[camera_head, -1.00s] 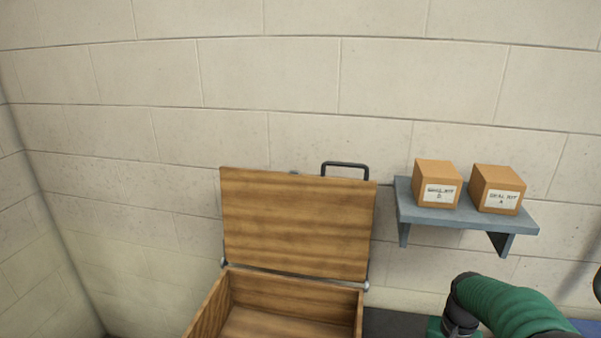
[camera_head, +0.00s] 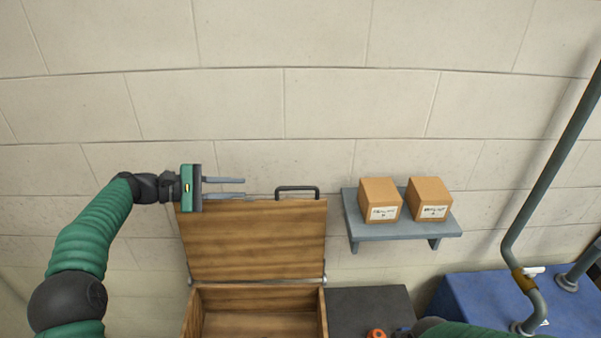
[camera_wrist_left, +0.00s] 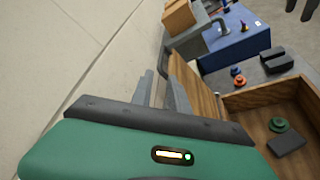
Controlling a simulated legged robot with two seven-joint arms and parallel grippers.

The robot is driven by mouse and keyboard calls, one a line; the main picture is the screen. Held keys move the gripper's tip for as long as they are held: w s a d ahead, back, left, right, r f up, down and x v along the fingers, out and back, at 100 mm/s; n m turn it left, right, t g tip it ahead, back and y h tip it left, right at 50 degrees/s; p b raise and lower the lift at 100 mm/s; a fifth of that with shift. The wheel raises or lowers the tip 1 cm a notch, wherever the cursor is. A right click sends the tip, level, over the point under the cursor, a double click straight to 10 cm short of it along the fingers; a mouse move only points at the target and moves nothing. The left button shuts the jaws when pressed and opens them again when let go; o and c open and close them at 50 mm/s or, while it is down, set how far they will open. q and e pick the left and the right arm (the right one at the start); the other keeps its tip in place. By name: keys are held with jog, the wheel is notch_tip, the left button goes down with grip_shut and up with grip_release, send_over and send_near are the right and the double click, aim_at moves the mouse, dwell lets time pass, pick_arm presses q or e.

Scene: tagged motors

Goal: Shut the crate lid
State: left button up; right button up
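The wooden crate (camera_head: 191,318) stands below, and its lid (camera_head: 257,240) is raised upright against the wall side. A dark handle (camera_head: 297,190) sticks up from the right part of the lid's top edge. My left gripper (camera_head: 244,188) is at the lid's top edge, left of the handle, its two fingers apart and pointing right. Whether it touches the lid I cannot tell. The left wrist view shows the fingers (camera_wrist_left: 160,90) with nothing visible between them, and the open crate (camera_wrist_left: 262,97) beyond. My right gripper is not clearly seen; only part of that arm shows at the bottom.
A grey shelf (camera_head: 401,231) with two cardboard boxes (camera_head: 380,200) is on the wall right of the lid. A dark surface (camera_head: 365,304) lies right of the crate. A blue block (camera_head: 505,298) with a pipe (camera_head: 548,180) stands at the right. A green ring part (camera_wrist_left: 279,125) and dark block (camera_wrist_left: 287,143) lie in the crate.

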pick_arm(q)
jog(key=p, duration=0.2)
send_near(290, 188)
jog(key=d, duration=0.4)
jog(key=p+x, duration=0.1)
jog(key=x, duration=0.1)
jog(key=p+x, duration=0.1)
jog(key=x, duration=0.2)
jog(key=w+f+p+x, duration=0.1)
jog(key=x, duration=0.1)
jog(key=shift+w, duration=0.1)
jog(key=shift+w+d+f, duration=0.1)
jog(key=shift+d+f, duration=0.05)
jog(key=shift+d, duration=0.55)
jog(key=shift+c, duration=0.2)
jog(key=shift+d, duration=0.1)
grip_shut()
pick_arm(e)
jog(key=r, duration=0.2)
jog(key=d+r, duration=0.1)
jog(key=r, duration=0.2)
jog(key=shift+w+d, duration=0.1)
jog(key=shift+w, duration=0.05)
pick_arm(q)
jog(key=shift+w+a, duration=0.1)
jog(key=shift+a, duration=0.15)
pick_arm(e)
jog(key=shift+d+f, duration=0.1)
jog(key=shift+d, duration=0.05)
